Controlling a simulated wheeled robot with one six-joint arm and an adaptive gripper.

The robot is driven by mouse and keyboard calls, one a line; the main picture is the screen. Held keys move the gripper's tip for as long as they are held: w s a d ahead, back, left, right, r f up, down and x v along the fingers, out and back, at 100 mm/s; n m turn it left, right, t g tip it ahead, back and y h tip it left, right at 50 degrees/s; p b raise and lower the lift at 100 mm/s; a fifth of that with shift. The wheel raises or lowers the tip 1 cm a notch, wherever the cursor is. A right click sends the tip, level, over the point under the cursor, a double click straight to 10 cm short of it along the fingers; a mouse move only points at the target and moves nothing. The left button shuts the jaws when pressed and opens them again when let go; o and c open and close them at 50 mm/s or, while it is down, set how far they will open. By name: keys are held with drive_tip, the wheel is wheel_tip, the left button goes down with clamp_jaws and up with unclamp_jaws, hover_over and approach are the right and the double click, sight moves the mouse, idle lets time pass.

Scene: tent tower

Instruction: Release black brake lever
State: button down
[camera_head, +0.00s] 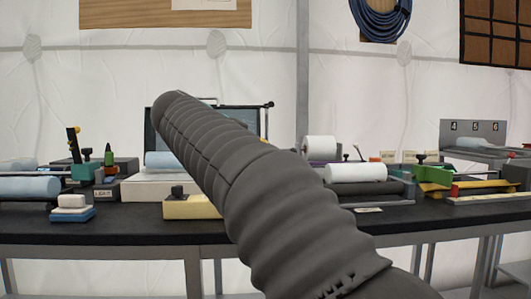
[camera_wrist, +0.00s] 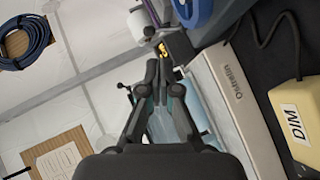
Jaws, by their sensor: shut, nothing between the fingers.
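My gripper (camera_wrist: 158,66) shows in the wrist view with its two dark fingers together and nothing between them. In the head view it is hidden behind my own grey arm. A thin dark rod with a black knob (camera_wrist: 121,86) shows just left of the fingers, apart from them. A similar black-knobbed bar (camera_head: 269,104) stands on the framed unit behind my arm in the head view. I cannot tell whether this is the brake lever. Pale blue rolls (camera_wrist: 162,128) lie behind the fingers, partly covered by them.
The black bench (camera_head: 130,228) holds rolls and small levers, including a black-topped one (camera_head: 86,152) at left. Coiled blue hose (camera_head: 380,18) hangs on the wall.

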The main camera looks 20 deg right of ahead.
drive_tip(key=shift+h, duration=0.3)
drive_tip(key=x, duration=0.4)
drive_tip(key=w+r+x, duration=0.1)
drive_tip(key=x, duration=0.9)
drive_tip(key=shift+w+a+r, duration=0.1)
drive_tip(key=shift+w+r, duration=0.1)
drive_tip(key=shift+r, duration=0.15)
drive_tip(key=shift+a, duration=0.1)
